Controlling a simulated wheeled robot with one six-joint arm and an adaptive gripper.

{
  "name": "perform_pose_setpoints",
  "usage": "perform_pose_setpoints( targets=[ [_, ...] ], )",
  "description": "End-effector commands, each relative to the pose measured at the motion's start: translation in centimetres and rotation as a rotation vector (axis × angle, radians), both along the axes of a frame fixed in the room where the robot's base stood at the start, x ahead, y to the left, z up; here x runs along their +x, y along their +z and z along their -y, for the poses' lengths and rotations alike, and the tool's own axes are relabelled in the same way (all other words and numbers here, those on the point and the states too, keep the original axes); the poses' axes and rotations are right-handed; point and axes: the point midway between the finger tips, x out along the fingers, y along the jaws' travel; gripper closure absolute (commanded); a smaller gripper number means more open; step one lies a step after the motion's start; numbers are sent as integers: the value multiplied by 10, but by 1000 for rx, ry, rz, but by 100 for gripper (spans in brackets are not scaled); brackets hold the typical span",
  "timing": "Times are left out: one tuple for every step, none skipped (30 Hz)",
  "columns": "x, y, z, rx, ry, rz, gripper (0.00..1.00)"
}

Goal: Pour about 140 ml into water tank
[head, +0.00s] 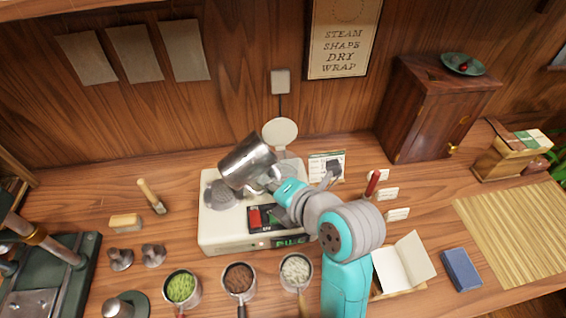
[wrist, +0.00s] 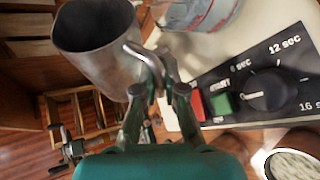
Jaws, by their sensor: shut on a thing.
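My gripper (head: 270,184) is shut on the handle of a steel pitcher (head: 246,160). The pitcher is held tilted above the cream steamer machine (head: 217,233). In the wrist view, the gripper (wrist: 156,92) grips the looped handle and the pitcher's dark mouth (wrist: 95,25) shows. A clear container with blue and red marks, which looks like the water tank (wrist: 202,12), is partly in view beside the pitcher. A round pale lid (head: 280,131) stands raised behind the pitcher. The pitcher hides much of the tank in the head view. I see no stream of water.
The machine's panel has a red switch (wrist: 196,104), a green start button (wrist: 221,104) and a timer dial (wrist: 268,90). Cups of green (head: 181,288), brown (head: 239,279) and pale leaves (head: 296,270) stand in front. A wooden cabinet (head: 428,110) stands right.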

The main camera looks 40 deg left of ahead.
Motion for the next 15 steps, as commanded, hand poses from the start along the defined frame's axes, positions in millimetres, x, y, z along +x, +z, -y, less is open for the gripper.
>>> perform_pose_setpoints(
  targets=[
    [0,1,0,3,0,-2,100],
    [0,1,0,5,1,-3,100],
    [0,1,0,7,1,-4,100],
    [0,1,0,8,2,-6,100],
    [0,1,0,10,2,-8,100],
    [0,1,0,12,3,-10,100],
    [0,1,0,12,3,-11,100],
    [0,2,0,14,3,-13,100],
    [0,2,0,16,4,-15,100],
    [0,2,0,17,3,-16,100],
    [0,2,0,19,4,-18,100],
    [0,2,0,21,4,-20,100],
    [0,2,0,22,4,-23,100],
    [0,2,0,24,5,-24,100],
    [0,2,0,26,5,-27,100]
  ],
)
